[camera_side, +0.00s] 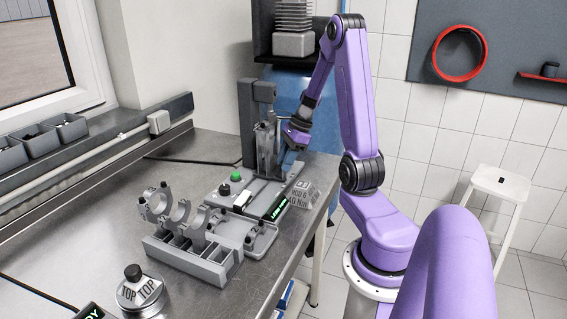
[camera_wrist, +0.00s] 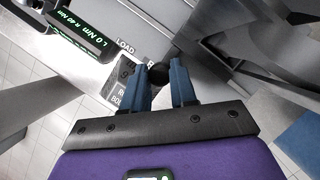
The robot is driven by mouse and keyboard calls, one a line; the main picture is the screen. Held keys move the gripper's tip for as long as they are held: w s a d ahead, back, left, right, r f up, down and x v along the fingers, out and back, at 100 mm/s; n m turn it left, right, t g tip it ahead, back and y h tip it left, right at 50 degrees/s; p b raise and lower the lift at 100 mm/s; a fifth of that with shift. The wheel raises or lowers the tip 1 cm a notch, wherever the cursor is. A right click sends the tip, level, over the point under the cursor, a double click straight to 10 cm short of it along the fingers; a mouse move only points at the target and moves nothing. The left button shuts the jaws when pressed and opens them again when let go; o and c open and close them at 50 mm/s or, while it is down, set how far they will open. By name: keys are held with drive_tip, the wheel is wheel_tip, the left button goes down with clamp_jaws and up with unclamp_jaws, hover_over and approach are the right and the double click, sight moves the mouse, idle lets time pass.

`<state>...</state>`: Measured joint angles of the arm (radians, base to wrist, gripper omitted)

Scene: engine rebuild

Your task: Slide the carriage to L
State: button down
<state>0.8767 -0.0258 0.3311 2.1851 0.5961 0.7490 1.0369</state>
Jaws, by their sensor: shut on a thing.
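The test rig has a grey base plate (camera_side: 213,196) and a dark upright column (camera_side: 247,125) at the back of the bench. A grey metal carriage assembly (camera_side: 266,150) stands in front of the column. My gripper (camera_side: 287,150) is at its right side. In the wrist view, the blue fingers of my gripper (camera_wrist: 161,74) close around a round black knob (camera_wrist: 159,75). The printed words "LOAD" and a partly hidden "R" lie beside the knob; no full "L" mark is visible. A black display (camera_wrist: 84,32) reads "L 0 Nm R 40 Nm".
A grey sign block (camera_side: 305,195) and a green button (camera_side: 236,177) are close to the rig. A grey rack (camera_side: 190,258) with clamp-like parts stands in front. A round "TOP" piece (camera_side: 140,290) is nearer. Bins (camera_side: 35,143) line the window side.

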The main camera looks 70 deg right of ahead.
drive_tip(key=shift+d+r, duration=0.1)
drive_tip(key=shift+d, duration=2.7)
drive_tip(key=c, duration=0.9)
unclamp_jaws()
drive_tip(key=v, duration=1.7)
drive_tip(key=shift+a+r, duration=0.15)
drive_tip(key=shift+r, duration=0.1)
